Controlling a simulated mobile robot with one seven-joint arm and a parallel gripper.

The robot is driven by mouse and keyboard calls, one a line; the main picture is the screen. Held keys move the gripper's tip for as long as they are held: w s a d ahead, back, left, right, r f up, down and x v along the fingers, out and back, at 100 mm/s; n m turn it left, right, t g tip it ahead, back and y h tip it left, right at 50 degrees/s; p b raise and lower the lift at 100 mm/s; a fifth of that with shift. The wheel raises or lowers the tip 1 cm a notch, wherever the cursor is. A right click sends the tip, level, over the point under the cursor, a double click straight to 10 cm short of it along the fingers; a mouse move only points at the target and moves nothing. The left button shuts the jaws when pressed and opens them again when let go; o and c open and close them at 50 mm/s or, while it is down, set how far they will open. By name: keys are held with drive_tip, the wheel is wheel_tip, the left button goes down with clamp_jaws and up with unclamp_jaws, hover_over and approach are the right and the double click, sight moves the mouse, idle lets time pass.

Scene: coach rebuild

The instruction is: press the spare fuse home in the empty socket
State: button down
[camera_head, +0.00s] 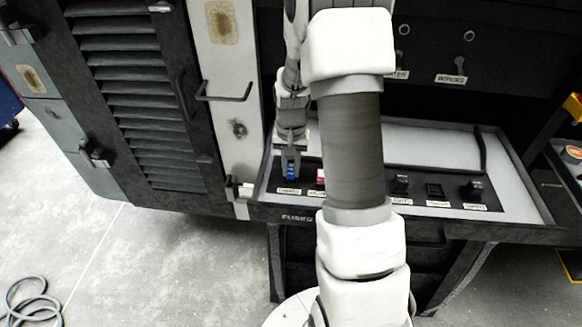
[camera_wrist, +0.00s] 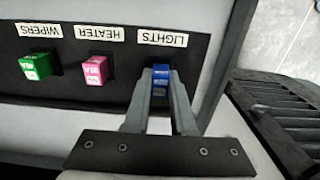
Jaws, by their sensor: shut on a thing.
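My gripper (camera_wrist: 160,92) is shut on a blue fuse (camera_wrist: 161,76), one finger on each side of it. The fuse is at the LIGHTS position of the dark fuse panel (camera_wrist: 118,62), just by that label. In the head view, my gripper (camera_head: 291,158) points down with the blue fuse (camera_head: 291,173) at the panel's left end. The socket at LIGHTS is hidden by the fuse and fingers. I cannot tell how deep the fuse sits.
A pink fuse (camera_wrist: 95,69) stands at HEATER, and a green fuse (camera_wrist: 36,66) at WIPERS. Dark blocks (camera_head: 400,184) and (camera_head: 473,189) stand farther right on the panel, with a flatter position (camera_head: 434,190) between them. The tray (camera_head: 510,232) has a raised rim. A louvred cabinet door (camera_head: 130,90) stands left.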

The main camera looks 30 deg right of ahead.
drive_tip(key=shift+s+f+b, duration=0.1)
drive_tip(key=shift+f+b, duration=0.2)
drive_tip(key=shift+f, duration=0.15)
idle(0.5)
drive_tip(key=c, duration=0.7)
unclamp_jaws()
drive_tip(key=shift+c, duration=0.2)
drive_tip(key=shift+o, duration=0.3)
drive_tip(key=shift+s+f, duration=0.1)
